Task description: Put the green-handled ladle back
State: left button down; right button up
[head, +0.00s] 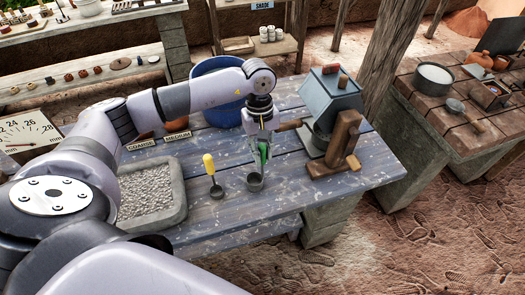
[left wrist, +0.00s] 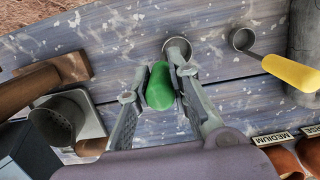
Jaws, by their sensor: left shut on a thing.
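My left gripper (head: 262,158) is shut on the green-handled ladle, above the blue-grey plank table (head: 225,228). The green handle (head: 264,151) stands roughly upright between the fingers, and the small grey cup (head: 255,182) is below the fingertips. I cannot tell whether the cup touches the planks. In the left wrist view the green handle (left wrist: 160,86) points at the camera, and a finger partly covers the cup (left wrist: 177,47). A yellow-handled ladle (head: 209,164) is on the table to the left, apart from the gripper; it also shows in the left wrist view (left wrist: 290,72). My right gripper is out of view.
A grey tray of gravel (head: 150,195) is on the left, with "COARSE" and "MEDIUM" cards (head: 177,135) behind. A blue tub (head: 220,85) stands at the back. A grey hopper device (head: 332,98) and a wooden stand (head: 340,150) stand right of my gripper. The front planks are clear.

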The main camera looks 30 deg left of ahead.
pick_arm(q)
jog(key=c, duration=1.5)
grip_release()
jog(key=shift+r, duration=0.1)
jog(key=shift+w+a+r+b, duration=0.25)
jog(key=shift+r+b, duration=0.3)
jog(key=shift+r, duration=1.45)
jog(key=shift+w+a+r+b, duration=0.25)
jog(key=shift+r+b, duration=0.3)
jog(key=shift+r, duration=1.4)
jog(key=shift+w+a+r+b, duration=0.2)
jog(key=shift+r+b, duration=0.35)
jog(key=shift+r, duration=1.45)
